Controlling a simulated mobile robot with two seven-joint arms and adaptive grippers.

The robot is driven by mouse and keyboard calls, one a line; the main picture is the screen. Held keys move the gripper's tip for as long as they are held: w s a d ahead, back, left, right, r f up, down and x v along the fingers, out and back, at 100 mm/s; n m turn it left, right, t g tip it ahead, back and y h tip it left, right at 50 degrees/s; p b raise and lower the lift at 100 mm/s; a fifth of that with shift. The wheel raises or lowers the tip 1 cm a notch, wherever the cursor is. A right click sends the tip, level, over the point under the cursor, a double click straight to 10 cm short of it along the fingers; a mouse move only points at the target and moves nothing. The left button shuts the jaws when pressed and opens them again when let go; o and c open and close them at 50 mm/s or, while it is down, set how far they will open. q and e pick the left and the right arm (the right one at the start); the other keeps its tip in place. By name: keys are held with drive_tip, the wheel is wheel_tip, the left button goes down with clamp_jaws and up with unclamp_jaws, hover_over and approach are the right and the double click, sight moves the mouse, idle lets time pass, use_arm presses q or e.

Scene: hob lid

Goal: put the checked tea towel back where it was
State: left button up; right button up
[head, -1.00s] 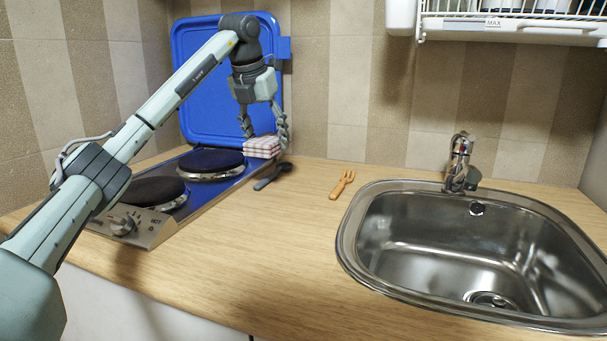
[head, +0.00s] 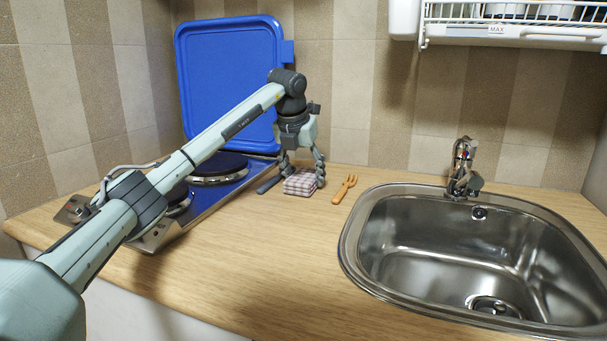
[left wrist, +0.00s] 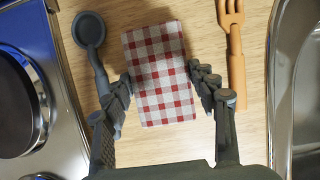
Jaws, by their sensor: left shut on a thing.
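The red-and-white checked tea towel (head: 299,186), folded into a block, is between the hob and the wooden fork. It is at or just above the worktop; I cannot tell if it touches. My left gripper (head: 302,176) comes down over it from above, shut on its two sides. In the left wrist view, the towel (left wrist: 158,95) sits between the fingers (left wrist: 162,84), with a grey spoon on its left and the fork on its right. My right gripper is not in view.
The dark grey spoon (left wrist: 90,32) lies beside the hob (head: 205,203). The wooden fork (head: 345,188) lies close right of the towel, before the steel sink (head: 352,250). The blue hob lid (head: 230,80) stands raised behind. The front worktop (head: 255,265) is clear.

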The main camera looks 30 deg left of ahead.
use_arm(q)
drive_tip(key=shift+f, duration=0.2)
drive_tip(key=o, duration=1.1)
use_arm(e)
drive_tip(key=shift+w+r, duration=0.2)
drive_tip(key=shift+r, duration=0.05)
use_arm(q)
drive_tip(key=shift+r, duration=0.1)
